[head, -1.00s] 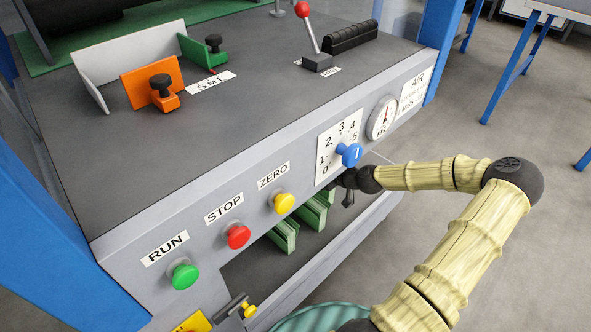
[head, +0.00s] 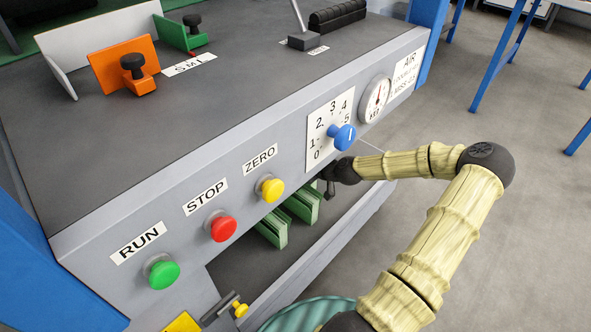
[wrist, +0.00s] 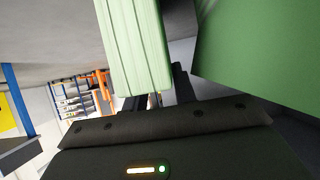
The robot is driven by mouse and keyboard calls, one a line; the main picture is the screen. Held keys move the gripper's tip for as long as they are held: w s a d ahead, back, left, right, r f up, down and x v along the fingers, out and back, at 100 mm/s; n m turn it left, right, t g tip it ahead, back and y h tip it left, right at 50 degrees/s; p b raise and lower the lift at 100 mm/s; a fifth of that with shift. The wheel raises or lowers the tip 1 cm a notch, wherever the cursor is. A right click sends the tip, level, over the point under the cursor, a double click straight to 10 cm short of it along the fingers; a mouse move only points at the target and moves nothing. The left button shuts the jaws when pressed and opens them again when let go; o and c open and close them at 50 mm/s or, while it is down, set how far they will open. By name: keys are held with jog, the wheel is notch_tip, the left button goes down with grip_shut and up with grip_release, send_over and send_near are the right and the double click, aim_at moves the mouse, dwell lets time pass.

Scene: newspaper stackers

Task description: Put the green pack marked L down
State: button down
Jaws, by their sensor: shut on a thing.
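My gripper (head: 329,184) is at the right end of the open lower bay, under the blue dial knob. Two upright green packs show in this bay in the head view, a nearer one (head: 272,231) and one (head: 303,203) beside my gripper. In the wrist view, my gripper (wrist: 157,99) is shut on a ribbed green pack (wrist: 133,45) at its fingers. A larger green face (wrist: 260,50) fills the right side of that view. No letter L is visible on any pack, and the grip itself is mostly hidden in the head view.
The grey machine front above the bay carries a green button (head: 163,274), a red button (head: 223,228), a yellow button (head: 270,188) and a blue knob (head: 342,137). The bay floor (head: 245,275) is bare in front. Open floor lies to the right.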

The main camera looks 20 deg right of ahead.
jog(key=shift+d+r, duration=0.1)
jog(key=shift+d, duration=0.05)
jog(key=shift+f, duration=0.2)
jog(key=c, duration=1.3)
grip_release()
jog(key=shift+o, duration=0.9)
jog(key=shift+w, duration=0.15)
jog(key=shift+s+d+r, duration=0.2)
jog(key=shift+s+r+p, duration=0.25)
jog(key=shift+p, duration=0.15)
jog(key=p+v, duration=0.6)
jog(key=v, duration=0.5)
jog(key=shift+s, duration=0.15)
